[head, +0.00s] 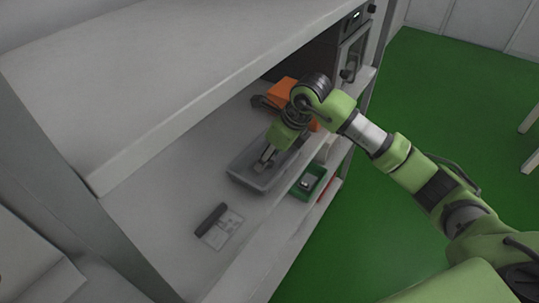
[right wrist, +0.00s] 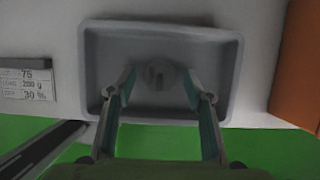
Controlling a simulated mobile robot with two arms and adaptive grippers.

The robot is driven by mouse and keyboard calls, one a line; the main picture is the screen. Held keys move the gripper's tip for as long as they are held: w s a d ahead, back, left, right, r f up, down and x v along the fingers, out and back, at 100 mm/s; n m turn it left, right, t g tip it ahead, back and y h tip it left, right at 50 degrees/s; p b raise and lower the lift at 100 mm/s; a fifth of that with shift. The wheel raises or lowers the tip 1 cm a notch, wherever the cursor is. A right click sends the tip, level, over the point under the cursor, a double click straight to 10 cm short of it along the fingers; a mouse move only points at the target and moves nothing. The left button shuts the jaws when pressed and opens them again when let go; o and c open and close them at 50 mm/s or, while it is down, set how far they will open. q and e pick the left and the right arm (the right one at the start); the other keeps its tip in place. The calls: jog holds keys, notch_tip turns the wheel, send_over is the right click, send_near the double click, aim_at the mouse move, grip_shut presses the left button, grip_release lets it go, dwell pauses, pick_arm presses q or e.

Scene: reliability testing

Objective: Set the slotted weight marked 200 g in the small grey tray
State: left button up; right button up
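The small grey tray (head: 236,173) sits on the shelf and also shows in the right wrist view (right wrist: 92,62). A round grey slotted weight (right wrist: 157,76) lies on the tray floor near its middle; its marking is too dim to read. My right gripper (head: 265,159) is over the tray, pointing down into it. In the right wrist view its two fingers (right wrist: 160,82) are wide apart with nothing gripped between them. The weight shows in the gap between the fingertips, apart from both. My left gripper is not in view.
An orange object (head: 284,92) is behind the gripper and shows at right (right wrist: 297,65). A dark bar (head: 209,220) lies beside a printed card (head: 226,231). An upper shelf (head: 150,85) overhangs.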

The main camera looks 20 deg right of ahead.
jog(key=shift+r, duration=0.25)
jog(key=b+v, duration=0.2)
jog(key=v, duration=0.9)
jog(key=shift+r, duration=0.4)
jog(key=shift+s+d+f, duration=0.1)
jog(key=shift+s, duration=0.05)
